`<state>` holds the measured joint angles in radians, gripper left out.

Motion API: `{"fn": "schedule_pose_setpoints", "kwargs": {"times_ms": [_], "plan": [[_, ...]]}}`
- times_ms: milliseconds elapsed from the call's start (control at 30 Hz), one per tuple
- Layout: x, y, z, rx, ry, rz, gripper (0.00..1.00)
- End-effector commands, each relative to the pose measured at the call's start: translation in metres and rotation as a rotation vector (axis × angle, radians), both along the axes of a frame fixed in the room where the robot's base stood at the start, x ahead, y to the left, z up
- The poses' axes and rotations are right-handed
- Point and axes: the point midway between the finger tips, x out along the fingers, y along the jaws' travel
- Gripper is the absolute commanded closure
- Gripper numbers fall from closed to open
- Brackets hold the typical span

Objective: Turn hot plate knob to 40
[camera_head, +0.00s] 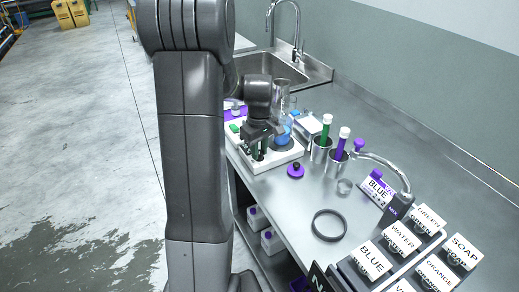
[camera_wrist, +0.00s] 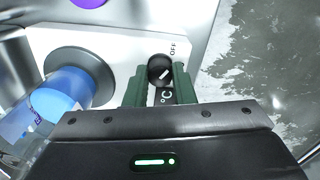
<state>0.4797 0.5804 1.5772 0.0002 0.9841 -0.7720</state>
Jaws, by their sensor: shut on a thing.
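The hot plate (camera_head: 284,161) is a white unit on the steel counter, with a round grey heating disc (camera_wrist: 103,66). Its black knob (camera_wrist: 160,71) shows in the wrist view with a light pointer line slanting up to the right. "OFF" and "°C" are printed near it; I cannot read a 40 mark. My gripper (camera_wrist: 160,85), with green fingers, is closed around the knob, one finger on each side. In the head view my gripper (camera_head: 257,150) is at the front edge of the hot plate, and the knob is hidden there.
A glass vessel with blue liquid (camera_wrist: 62,95) stands on the heating disc, close beside my gripper. A purple-capped item (camera_head: 296,170) and tubes in metal cups (camera_head: 321,150) stand to the right. A sink (camera_head: 272,68) lies behind. Labelled boxes (camera_head: 370,260) are at front right.

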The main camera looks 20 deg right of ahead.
Motion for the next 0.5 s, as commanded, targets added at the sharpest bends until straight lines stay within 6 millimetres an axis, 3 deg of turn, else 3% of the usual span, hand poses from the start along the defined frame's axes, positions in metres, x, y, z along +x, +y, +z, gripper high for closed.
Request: {"fn": "schedule_pose_setpoints", "kwargs": {"times_ms": [500], "plan": [[0.0002, -0.0002, 0.0005, -0.001, 0.000, -0.402, 1.00]]}}
